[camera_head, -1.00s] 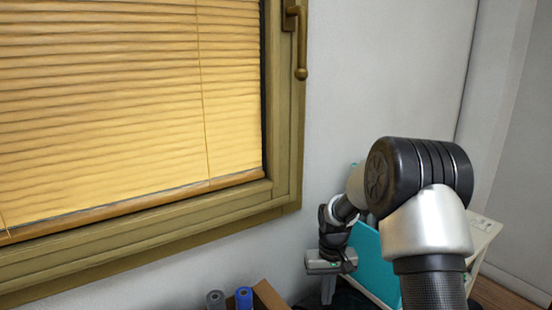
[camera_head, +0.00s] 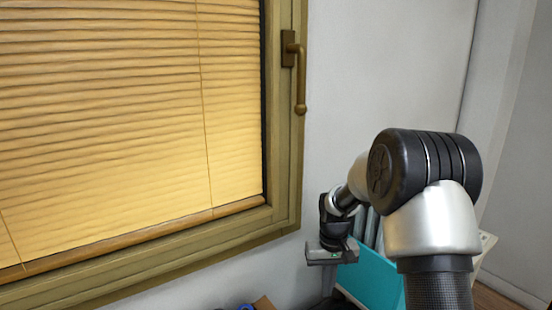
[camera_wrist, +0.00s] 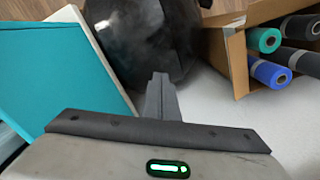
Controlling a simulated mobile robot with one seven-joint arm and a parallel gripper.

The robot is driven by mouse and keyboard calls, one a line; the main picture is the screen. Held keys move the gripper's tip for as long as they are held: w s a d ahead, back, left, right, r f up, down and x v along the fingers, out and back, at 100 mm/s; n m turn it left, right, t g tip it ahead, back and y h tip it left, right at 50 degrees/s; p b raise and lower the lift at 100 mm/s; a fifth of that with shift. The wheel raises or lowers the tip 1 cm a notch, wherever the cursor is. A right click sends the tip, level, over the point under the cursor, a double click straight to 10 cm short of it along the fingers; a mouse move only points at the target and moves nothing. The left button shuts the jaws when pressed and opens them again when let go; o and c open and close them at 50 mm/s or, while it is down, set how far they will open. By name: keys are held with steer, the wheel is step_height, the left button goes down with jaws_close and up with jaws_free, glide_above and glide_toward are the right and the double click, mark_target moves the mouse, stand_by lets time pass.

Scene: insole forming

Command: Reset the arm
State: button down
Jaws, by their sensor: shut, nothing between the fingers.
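My gripper (camera_wrist: 161,98) points down in the wrist view, its fingers together with nothing between them. In the head view my gripper end (camera_head: 332,258) hangs at the lower middle, in front of a teal panel (camera_head: 372,278). My arm rises at the right of that view, bent at a black joint. The gripper touches nothing that I can see.
In the wrist view a cardboard box (camera_wrist: 236,52) at the upper right holds several rolls, one blue (camera_wrist: 268,73). A black rounded object (camera_wrist: 140,35) lies beyond my fingers, the teal panel at left. A window with blinds (camera_head: 110,120) fills the head view's left.

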steer(key=shift+r+p, duration=0.5)
steer(key=shift+r, duration=0.65)
steer(key=s+r+t, duration=0.1)
steer(key=s+r, duration=0.4)
steer(key=r, duration=0.3)
steer(key=s+r+t, duration=0.1)
steer(key=s+r, duration=0.4)
steer(key=r, duration=0.4)
steer(key=s+r+t, duration=0.2)
steer(key=s+r, duration=0.1)
steer(key=s, duration=0.6)
steer(key=s+r+t, duration=0.2)
steer(key=s+r, duration=0.1)
steer(key=s, duration=0.5)
step_height(320, 180, up, 14)
steer(key=s+p, duration=0.1)
steer(key=p, duration=1.3)
steer(key=shift+r+m+p, duration=0.25)
steer(key=shift+m+p, duration=0.1)
steer(key=shift+m, duration=0.05)
